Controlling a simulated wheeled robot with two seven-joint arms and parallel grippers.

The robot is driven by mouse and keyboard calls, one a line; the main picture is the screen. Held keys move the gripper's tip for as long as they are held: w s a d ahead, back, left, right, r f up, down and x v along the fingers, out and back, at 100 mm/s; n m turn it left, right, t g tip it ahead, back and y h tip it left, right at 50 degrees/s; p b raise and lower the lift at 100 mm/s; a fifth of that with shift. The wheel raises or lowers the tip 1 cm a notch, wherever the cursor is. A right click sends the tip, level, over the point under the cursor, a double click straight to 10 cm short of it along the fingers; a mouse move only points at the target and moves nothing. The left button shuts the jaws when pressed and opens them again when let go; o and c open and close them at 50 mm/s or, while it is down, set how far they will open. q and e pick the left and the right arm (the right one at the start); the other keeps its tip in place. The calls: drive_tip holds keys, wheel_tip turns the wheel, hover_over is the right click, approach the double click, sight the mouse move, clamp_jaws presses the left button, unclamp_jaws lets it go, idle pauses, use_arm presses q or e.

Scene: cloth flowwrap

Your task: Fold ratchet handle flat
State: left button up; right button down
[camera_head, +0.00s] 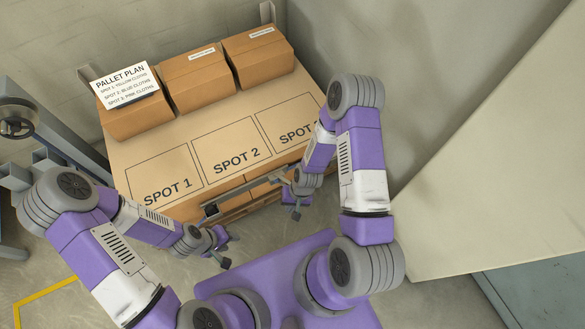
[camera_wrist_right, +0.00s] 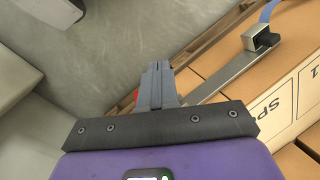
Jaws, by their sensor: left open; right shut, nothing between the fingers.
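The ratchet handle appears as a long grey metal bar (camera_head: 250,193) running along the front edge of the cardboard-topped pallet. The bar also shows in the right wrist view (camera_wrist_right: 222,79), slanting up to a ratchet block (camera_wrist_right: 258,40) with a dark end. A blue strap (camera_wrist_right: 269,11) runs up from that block. My right gripper (camera_head: 296,213) is shut and empty, close to the bar's right end; its fingers (camera_wrist_right: 155,68) hide part of the bar's near end. I cannot tell whether they touch. My left gripper (camera_head: 224,262) is open and empty, below the bar's left end.
The pallet top (camera_head: 145,155) has printed spots; three cardboard boxes (camera_head: 197,78) stand along its back, the left one with a Pallet Plan sign (camera_head: 126,85). A pale slanted panel (camera_head: 490,150) bounds the right. Grey floor lies in front.

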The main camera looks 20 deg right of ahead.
sight(288, 183)
drive_tip(key=w+d+m+g+p, duration=0.25)
drive_tip(key=w+d+m, duration=0.25)
drive_tip(key=w+d, duration=1.3)
drive_tip(key=s+a+f+b, duration=0.2)
drive_tip(key=s+a+f, duration=0.2)
drive_tip(key=a+f, duration=0.3)
drive_tip(key=shift+s+f, duration=0.3)
drive_tip(key=shift+f, duration=0.75)
